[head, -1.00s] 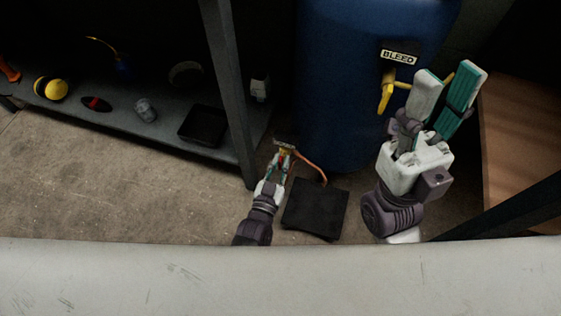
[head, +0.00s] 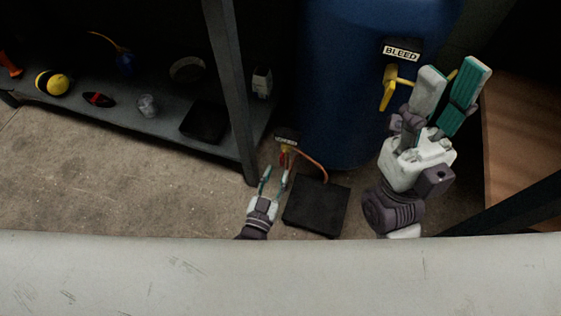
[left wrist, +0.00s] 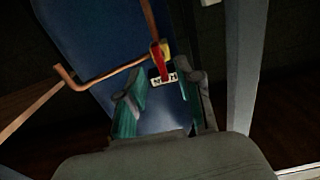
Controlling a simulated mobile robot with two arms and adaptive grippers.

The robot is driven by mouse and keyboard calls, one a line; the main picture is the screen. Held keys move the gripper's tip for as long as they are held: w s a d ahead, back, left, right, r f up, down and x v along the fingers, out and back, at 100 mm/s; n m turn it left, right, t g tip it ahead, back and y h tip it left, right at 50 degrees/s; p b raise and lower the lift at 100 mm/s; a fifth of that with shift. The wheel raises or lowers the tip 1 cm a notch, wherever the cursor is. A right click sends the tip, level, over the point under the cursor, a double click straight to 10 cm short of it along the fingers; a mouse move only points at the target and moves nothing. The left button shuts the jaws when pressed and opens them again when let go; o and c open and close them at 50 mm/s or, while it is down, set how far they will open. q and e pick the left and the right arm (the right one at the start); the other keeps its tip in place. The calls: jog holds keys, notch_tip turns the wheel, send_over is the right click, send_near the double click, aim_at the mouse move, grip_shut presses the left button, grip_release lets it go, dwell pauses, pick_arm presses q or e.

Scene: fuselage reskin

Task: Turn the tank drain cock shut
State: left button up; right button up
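The tank drain cock (head: 283,156) is a small fitting low in front of the blue tank (head: 345,110), with a red handle and a small label above it in the head view. In the left wrist view, its red handle (left wrist: 158,60) lies roughly in line with the upper copper pipe, beside a yellowish body. My left gripper (head: 276,176) is open and empty just short of the cock; its fingers (left wrist: 160,98) show apart in the wrist view, with the handle beyond them. My right gripper (head: 452,85) is open beside the yellow bleed lever (head: 390,88).
A copper pipe (head: 311,162) runs from the cock toward a black tray (head: 316,205) on the floor. A dark post (head: 230,90) stands left of the cock. A shelf (head: 165,128) with several small items lies further left. A pale beam (head: 280,275) crosses the front.

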pick_arm(q)
jog(key=v, duration=0.6)
jog(key=shift+s, duration=0.25)
